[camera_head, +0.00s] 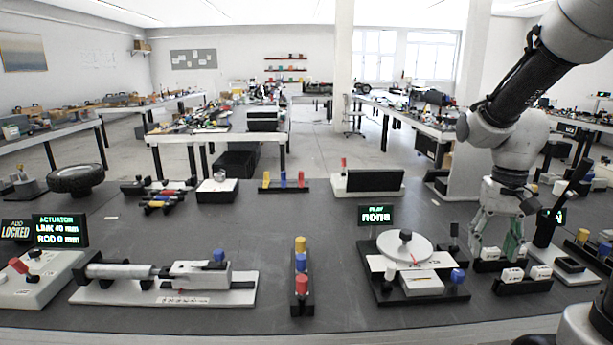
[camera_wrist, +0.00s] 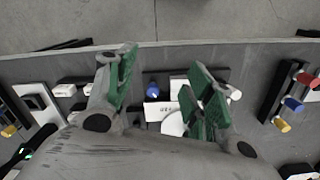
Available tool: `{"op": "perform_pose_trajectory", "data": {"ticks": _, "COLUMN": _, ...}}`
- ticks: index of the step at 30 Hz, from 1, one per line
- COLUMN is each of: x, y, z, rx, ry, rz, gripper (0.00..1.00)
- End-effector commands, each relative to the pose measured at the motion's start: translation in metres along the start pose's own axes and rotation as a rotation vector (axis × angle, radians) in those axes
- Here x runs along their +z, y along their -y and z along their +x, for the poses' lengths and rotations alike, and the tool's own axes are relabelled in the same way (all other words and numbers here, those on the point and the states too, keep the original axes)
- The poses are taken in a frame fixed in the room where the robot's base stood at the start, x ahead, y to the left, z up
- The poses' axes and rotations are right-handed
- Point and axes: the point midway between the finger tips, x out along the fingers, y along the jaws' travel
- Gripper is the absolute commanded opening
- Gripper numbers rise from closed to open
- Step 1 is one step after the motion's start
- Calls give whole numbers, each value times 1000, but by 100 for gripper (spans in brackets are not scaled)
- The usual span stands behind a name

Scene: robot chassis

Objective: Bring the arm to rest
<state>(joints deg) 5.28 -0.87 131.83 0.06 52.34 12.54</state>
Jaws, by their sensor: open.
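My gripper (camera_head: 496,245) hangs from my arm at the right of the head view, its fingers pointing down above the dark table (camera_head: 345,222). Its green-padded fingers also show in the wrist view (camera_wrist: 165,90), spread apart with nothing held between them. It is to the right of the round white dial fixture (camera_head: 405,248) and close above or behind small white blocks on black bases (camera_head: 512,275). I cannot tell the exact gap to them.
A display reading "none" (camera_head: 376,215) stands behind the dial fixture. An actuator fixture (camera_head: 165,283) and its control box (camera_head: 40,280) are at left. A black holder (camera_head: 545,228) is close right of my gripper. The table's centre is fairly clear.

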Motion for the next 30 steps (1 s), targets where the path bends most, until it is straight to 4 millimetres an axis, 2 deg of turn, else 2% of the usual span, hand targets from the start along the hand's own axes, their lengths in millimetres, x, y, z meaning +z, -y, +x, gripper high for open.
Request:
{"op": "perform_pose_trajectory", "data": {"ticks": 1, "x": 16, "y": -1, "z": -12, "rx": -5, "ry": -27, "rz": -52, "gripper": 53}}
{"op": "perform_pose_trajectory", "data": {"ticks": 6, "x": 72, "y": -7, "z": -44, "rx": -18, "ry": -134, "rz": -220, "gripper": 53}}
{"op": "perform_pose_trajectory", "data": {"ticks": 9, "x": 100, "y": -10, "z": -57, "rx": -27, "ry": -214, "rz": -272, "gripper": 53}}
{"op": "perform_pose_trajectory", "data": {"ticks": 12, "x": 118, "y": -12, "z": -68, "rx": -39, "ry": -295, "rz": -285, "gripper": 53}}
{"op": "perform_pose_trajectory", "data": {"ticks": 19, "x": 131, "y": -11, "z": -90, "rx": -61, "ry": -421, "rz": -302, "gripper": 53}}
{"op": "perform_pose_trajectory", "data": {"ticks": 30, "x": 131, "y": -10, "z": -92, "rx": -63, "ry": -430, "rz": -305, "gripper": 53}}
